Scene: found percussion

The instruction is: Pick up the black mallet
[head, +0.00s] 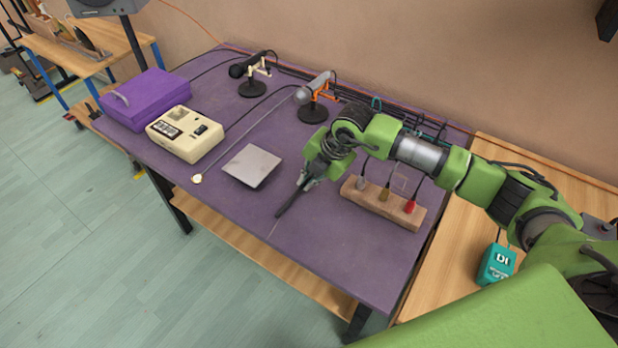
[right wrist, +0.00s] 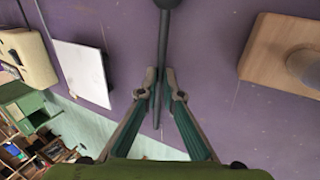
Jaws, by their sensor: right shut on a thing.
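The black mallet (right wrist: 163,38) shows in the right wrist view. Its dark round head is cut off by the top edge, and its thin handle runs down between my fingers. My right gripper (right wrist: 160,74) is shut on the handle, one fingertip on each side. In the head view my right gripper (head: 303,183) is low over the purple table (head: 320,252), between the grey plate and the wooden block. A dark slim shape slants down from it towards the front edge; I cannot tell whether the mallet touches the table. My left gripper is not in view.
The grey square plate (head: 252,166) lies left of my right gripper. The wooden block (head: 352,193) with coloured plugs is close on the right. Two microphones on stands, a cream recorder (head: 184,142) and a purple case (head: 146,99) stand further off. The table's front is clear.

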